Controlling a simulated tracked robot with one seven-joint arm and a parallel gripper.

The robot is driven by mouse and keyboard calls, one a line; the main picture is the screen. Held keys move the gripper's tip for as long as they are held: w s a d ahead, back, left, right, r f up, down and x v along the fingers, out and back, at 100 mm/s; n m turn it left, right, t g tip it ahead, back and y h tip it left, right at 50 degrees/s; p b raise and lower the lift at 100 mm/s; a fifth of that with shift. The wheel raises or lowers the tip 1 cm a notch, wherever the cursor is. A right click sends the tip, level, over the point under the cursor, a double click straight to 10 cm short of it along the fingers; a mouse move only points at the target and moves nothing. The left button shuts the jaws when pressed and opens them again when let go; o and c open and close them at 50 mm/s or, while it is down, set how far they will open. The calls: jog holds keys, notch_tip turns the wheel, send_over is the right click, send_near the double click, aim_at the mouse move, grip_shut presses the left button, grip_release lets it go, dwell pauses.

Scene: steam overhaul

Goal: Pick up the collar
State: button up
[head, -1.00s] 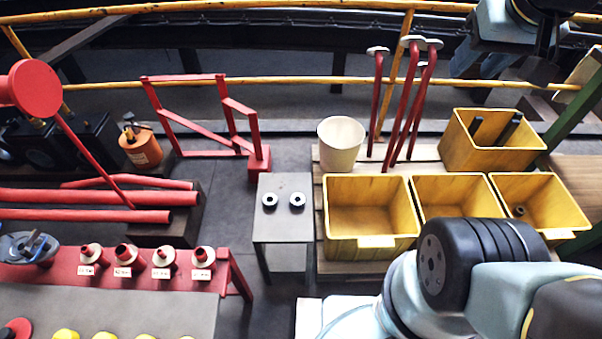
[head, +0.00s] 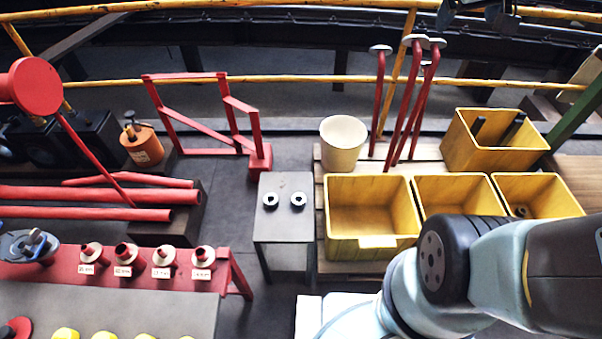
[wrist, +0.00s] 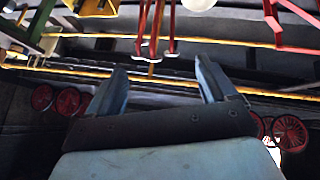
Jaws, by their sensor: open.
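Two small ring-shaped pieces, likely collars, lie on a small grey table in the head view: a left ring (head: 270,207) and a right ring (head: 298,206), each pale with a dark centre. Several pale-flanged red pieces (head: 124,257) stand in a row on the red bench behind small labels. I cannot tell for sure which piece is the collar. My gripper (wrist: 160,80) shows in the wrist view with its two fingers wide apart and nothing between them. It is well away from the rings, which do not show in that view.
The grey table (head: 283,230) stands between the red bench (head: 226,285) and a yellow bin (head: 372,242). More yellow bins and a cream bucket (head: 342,155) stand at right. Red-shafted tools (head: 408,110) rise behind. A red frame (head: 258,160) stands behind the table.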

jog(key=w+a+f+n+t+y, duration=0.1)
jog(key=w+f+n, duration=0.25)
jog(key=w, duration=0.85)
jog(key=w+a+f+n+t, duration=0.1)
jog(key=w+f+n, duration=0.25)
jog(key=w, duration=0.85)
jog(key=w+a+f+n+y, duration=0.3)
jog(key=w+a+f, duration=0.15)
jog(key=f, duration=0.45)
jog(key=w+a+f+n+y, duration=0.3)
jog(key=w+f, duration=0.3)
jog(key=f, duration=0.3)
jog(key=n+g+y, duration=0.8)
jog(key=g+y, duration=0.3)
jog(key=g, duration=0.6)
send_near(299, 198)
jog(key=x, duration=0.3)
jog(key=r+x, duration=0.1)
jog(key=x, duration=0.3)
jog(key=s+x, duration=0.1)
jog(key=x, duration=0.2)
jog(key=shift+s+r, duration=0.15)
jog(key=shift+r, duration=0.05)
jog(key=c, duration=1.4)
jog(key=shift+c, duration=0.2)
